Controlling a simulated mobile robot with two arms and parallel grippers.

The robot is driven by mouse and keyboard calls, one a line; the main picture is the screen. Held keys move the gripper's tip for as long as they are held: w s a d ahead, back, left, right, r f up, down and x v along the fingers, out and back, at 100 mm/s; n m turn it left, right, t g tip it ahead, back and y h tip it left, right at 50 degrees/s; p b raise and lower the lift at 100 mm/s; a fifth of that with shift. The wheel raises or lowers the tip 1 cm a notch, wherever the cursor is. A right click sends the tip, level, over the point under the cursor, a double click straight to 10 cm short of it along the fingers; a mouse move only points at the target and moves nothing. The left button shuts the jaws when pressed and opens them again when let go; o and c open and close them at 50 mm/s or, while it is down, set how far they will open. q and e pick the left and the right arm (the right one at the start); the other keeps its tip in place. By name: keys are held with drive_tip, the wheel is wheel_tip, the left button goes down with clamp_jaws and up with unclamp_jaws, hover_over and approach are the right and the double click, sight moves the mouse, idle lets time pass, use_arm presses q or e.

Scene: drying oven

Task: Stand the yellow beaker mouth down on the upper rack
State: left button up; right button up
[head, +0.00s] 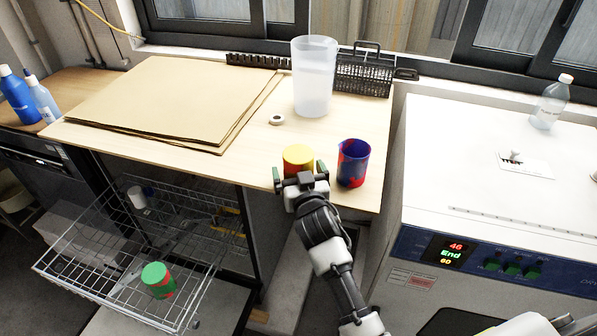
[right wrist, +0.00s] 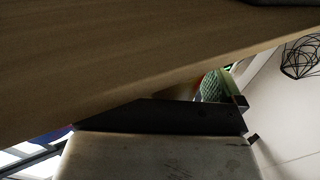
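The yellow beaker (head: 298,154), with a plain yellow top and red on its side, stands on the wooden tabletop near its front edge. I cannot tell whether its mouth is up or down. My right gripper (head: 301,172) is open at the beaker, with a green-padded finger on each side; its palm hides the lower part. In the right wrist view, a green finger pad (right wrist: 212,86) shows beside a sliver of red and yellow. The pulled-out wire rack (head: 105,287) below left carries a green-topped beaker (head: 157,275). My left gripper is out of view.
A blue-red beaker (head: 352,163) stands mouth up just right of my gripper. Behind are a large translucent beaker (head: 314,80), a small white ring (head: 277,120), a black basket (head: 363,75) and brown sheets (head: 165,95). A white oven (head: 480,160) stands at right.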

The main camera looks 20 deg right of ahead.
drive_tip(key=shift+s+f, duration=0.1)
drive_tip(key=shift+s, duration=0.3)
drive_tip(key=s+b, duration=0.1)
drive_tip(key=s, duration=0.9)
drive_tip(key=shift+a, duration=0.4)
